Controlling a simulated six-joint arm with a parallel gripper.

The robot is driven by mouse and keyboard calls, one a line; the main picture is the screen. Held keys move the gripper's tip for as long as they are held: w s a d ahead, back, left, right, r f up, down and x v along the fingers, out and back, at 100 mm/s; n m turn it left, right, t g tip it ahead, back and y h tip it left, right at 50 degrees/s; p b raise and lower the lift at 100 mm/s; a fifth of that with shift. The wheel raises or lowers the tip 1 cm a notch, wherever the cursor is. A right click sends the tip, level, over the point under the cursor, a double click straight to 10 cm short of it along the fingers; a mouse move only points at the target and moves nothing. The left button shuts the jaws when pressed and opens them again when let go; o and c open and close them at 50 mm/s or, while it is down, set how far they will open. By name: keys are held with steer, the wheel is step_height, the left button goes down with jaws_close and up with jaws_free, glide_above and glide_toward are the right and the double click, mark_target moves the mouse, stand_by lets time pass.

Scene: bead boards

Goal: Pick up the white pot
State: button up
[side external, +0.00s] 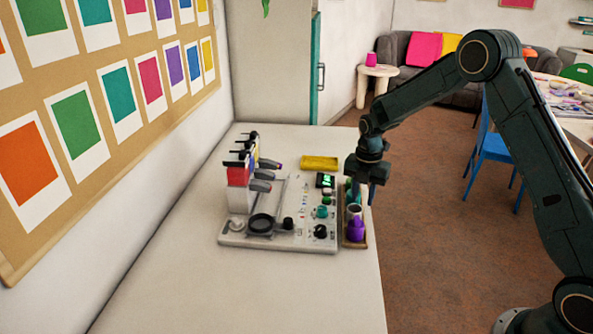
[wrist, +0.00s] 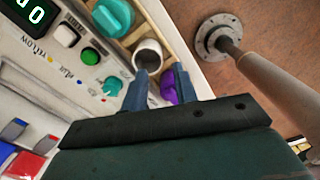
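The white pot (wrist: 149,57) is a small open cup with a dark inside. It stands in a wooden tray (side external: 344,241), between a teal pot (wrist: 114,17) and a purple pot (wrist: 168,87). In the side external view the white pot (side external: 354,209) shows just behind the purple pot. My gripper (wrist: 160,80) points down at the tray with its two fingers apart and nothing between them. In the wrist view the fingertips appear just below the white pot, and the purple pot is partly hidden behind them. I cannot tell whether a finger touches a pot.
Left of the tray is a white panel (side external: 268,242) with knobs, buttons, a lit green display (side external: 327,181) and several coloured dispensers. A yellow tray (side external: 319,162) lies behind it. The tray stands near the table's right edge. The front of the table (side external: 250,295) is clear.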

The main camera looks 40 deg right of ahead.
mark_target(361, 210)
steer(key=shift+d+f, duration=0.1)
steer(key=shift+f, duration=2.55)
jaws_close()
